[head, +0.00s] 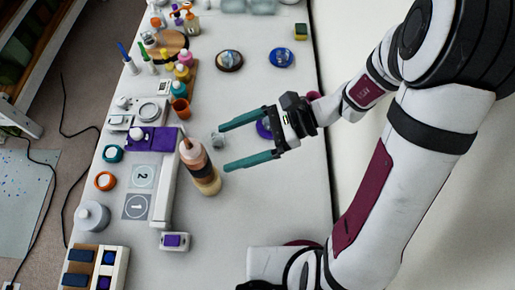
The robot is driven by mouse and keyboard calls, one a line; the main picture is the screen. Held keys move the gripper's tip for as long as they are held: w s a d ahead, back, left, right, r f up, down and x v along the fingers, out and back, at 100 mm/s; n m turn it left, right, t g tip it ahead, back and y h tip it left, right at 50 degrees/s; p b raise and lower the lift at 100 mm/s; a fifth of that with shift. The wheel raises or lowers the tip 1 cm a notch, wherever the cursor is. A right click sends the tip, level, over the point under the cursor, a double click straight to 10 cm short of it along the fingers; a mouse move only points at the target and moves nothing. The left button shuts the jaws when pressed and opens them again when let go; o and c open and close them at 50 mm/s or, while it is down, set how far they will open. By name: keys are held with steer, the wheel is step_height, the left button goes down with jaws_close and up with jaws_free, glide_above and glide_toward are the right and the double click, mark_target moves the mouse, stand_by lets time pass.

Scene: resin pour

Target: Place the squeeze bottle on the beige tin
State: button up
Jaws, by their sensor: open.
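The squeeze bottle (194,157) is peach-coloured with a brown nozzle and a darker brown band low on its body. It looks upright, near the middle of the table. Below the band is a beige, round part that looks like the beige tin (208,184), with the bottle standing on top of it. The exact contact between them is hard to make out. My gripper (225,147) is open and empty, just right of the bottle. Its two teal fingers point left toward the bottle and appear apart from it.
The table right of the bottle is mostly clear.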

steer(key=s+d+r+n+t+h, duration=0.2)
steer(key=s+d+r+n+h, duration=0.1)
steer(key=s+d+n+h, duration=0.7)
steer(key=shift+s+d+r+h, duration=0.15)
steer(key=shift+s+d+h, duration=0.45)
steer(key=shift+d+h, duration=0.1)
